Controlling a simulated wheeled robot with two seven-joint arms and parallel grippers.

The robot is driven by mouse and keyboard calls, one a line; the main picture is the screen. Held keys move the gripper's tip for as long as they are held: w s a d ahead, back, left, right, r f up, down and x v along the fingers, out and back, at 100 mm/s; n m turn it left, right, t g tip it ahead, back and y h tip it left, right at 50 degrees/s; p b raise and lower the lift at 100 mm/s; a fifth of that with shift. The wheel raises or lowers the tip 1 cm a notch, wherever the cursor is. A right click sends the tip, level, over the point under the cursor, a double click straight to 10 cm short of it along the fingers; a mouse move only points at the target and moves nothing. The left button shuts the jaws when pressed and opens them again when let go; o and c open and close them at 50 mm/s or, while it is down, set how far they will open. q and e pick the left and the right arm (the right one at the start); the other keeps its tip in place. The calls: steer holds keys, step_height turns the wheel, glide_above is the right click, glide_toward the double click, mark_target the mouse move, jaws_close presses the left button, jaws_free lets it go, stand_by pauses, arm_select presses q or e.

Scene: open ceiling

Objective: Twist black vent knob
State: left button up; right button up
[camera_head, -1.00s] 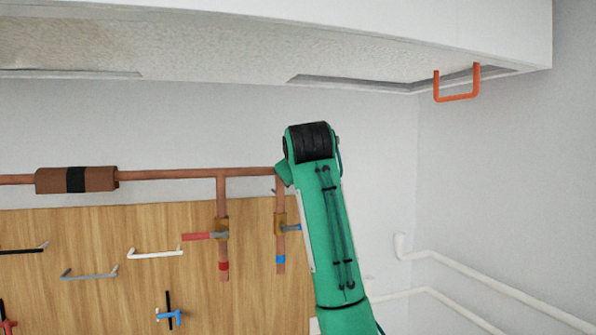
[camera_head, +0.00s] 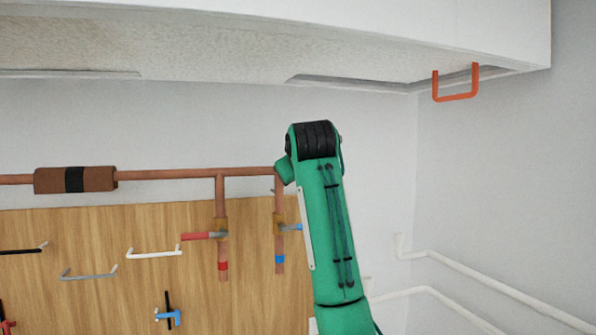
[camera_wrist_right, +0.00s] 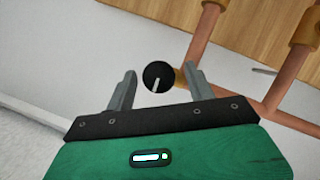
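The black vent knob (camera_wrist_right: 158,77) is round with a white pointer line. In the right wrist view it sits between the tips of my right gripper (camera_wrist_right: 160,84), with a visible gap on each side. The gripper is open, its two grey fingers spread apart, and I see no contact with the knob. I cannot tell how far the fingertips are from the knob in depth. In the head view my green right arm (camera_head: 330,225) rises in front of the copper pipe and hides the knob and the gripper. My left gripper does not show.
A copper pipe (camera_head: 190,174) runs along the wall above a wooden board (camera_head: 100,290). A red-handled valve (camera_head: 220,235) and a blue-handled valve (camera_head: 281,227) hang from it. A white overhead duct (camera_head: 420,30) carries an orange handle (camera_head: 456,96). White pipes (camera_head: 480,280) run at the right.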

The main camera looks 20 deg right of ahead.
steer(key=b+v, duration=0.6)
steer(key=v, duration=0.8)
steer(key=shift+w+f, duration=0.15)
